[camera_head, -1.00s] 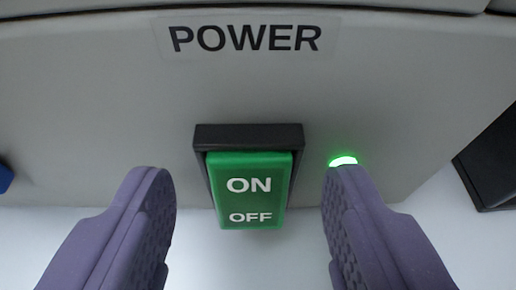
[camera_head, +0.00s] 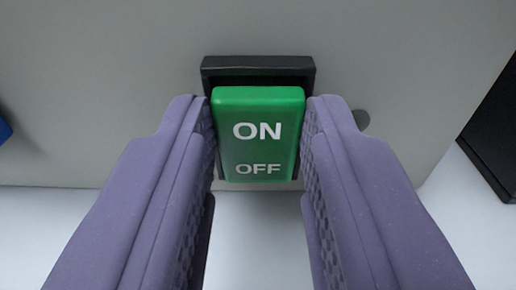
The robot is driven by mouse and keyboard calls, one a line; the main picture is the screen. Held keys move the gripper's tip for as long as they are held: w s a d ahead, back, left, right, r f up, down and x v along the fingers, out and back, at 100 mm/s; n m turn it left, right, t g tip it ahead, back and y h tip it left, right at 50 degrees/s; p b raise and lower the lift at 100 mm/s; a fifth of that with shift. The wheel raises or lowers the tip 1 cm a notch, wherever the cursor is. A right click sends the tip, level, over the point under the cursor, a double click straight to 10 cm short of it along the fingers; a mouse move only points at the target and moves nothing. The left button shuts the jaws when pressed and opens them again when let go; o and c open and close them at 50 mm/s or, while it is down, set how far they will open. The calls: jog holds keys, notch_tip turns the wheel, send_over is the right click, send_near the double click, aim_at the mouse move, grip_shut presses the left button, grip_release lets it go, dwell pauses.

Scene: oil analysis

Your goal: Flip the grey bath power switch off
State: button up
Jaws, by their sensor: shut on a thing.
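The power switch (camera_head: 258,110) is a green rocker marked ON above OFF, in a black frame (camera_head: 258,68) on a grey panel, the bath's front (camera_head: 420,60). My gripper (camera_head: 258,103) has one purple finger on each side of the rocker. The fingers are closed in on its left and right sides. They cover the side edges of the black frame. A round indicator light (camera_head: 361,119) just right of the right fingertip is dull grey, not lit.
A blue thing (camera_head: 4,130) shows at the left edge. A black object (camera_head: 495,140) stands at the right edge. The surface below the panel (camera_head: 60,230) is white and clear.

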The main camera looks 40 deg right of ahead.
jog(key=shift+f+t+b, duration=0.3)
jog(key=shift+f+b, duration=0.05)
jog(key=shift+f, duration=0.1)
jog(key=shift+r+h, duration=0.25)
jog(key=shift+h, duration=0.05)
jog(key=o, duration=1.1)
jog(key=shift+c, duration=0.2)
jog(key=p+v, duration=0.2)
jog(key=v, duration=0.6)
jog(key=shift+f, duration=0.1)
